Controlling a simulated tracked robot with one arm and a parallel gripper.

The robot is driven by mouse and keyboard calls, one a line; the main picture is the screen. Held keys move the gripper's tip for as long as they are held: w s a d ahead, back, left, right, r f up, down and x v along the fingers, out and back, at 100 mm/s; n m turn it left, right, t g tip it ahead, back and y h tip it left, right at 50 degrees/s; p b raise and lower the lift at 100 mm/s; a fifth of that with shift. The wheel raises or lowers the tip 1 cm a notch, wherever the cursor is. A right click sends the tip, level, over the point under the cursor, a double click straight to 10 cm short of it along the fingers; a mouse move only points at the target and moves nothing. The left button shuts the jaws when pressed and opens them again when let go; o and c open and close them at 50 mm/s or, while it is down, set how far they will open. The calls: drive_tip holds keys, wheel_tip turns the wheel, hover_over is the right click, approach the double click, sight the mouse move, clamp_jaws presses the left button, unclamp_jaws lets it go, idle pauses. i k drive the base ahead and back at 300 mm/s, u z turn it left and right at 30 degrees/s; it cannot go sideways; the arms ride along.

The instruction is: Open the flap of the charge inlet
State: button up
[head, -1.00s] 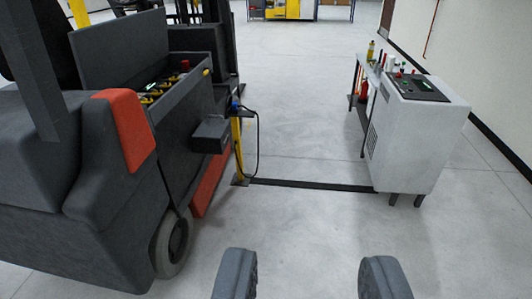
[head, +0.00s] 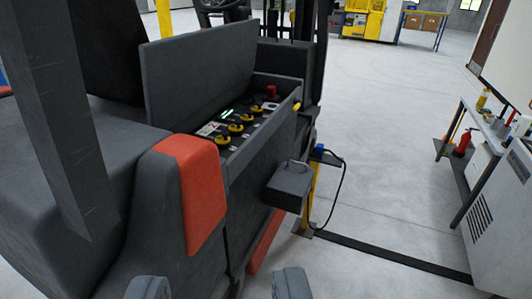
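The charge inlet (head: 287,187) shows as a dark grey box on the side of the grey and orange forklift. A small light grey handle sits on its top, and its flap looks closed, though its edges are hard to make out. My gripper (head: 220,286) is open and empty at the bottom of the view. Its two grey fingers are wide apart. It is nearer to the camera than the inlet, below and left of it in the picture, and not touching it.
A battery bay (head: 240,122) lies open, its lid raised. A yellow post (head: 311,193) with a blue connector and hanging black cable stands just right of the inlet. A black floor strip (head: 390,259) runs right toward a white cabinet (head: 497,225) and workbench. Floor between is clear.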

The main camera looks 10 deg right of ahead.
sight(293, 178)
drive_tip(key=i, duration=1.45)
drive_tip(key=z, duration=0.75)
drive_tip(key=i, duration=1.45)
drive_tip(key=z, duration=0.65)
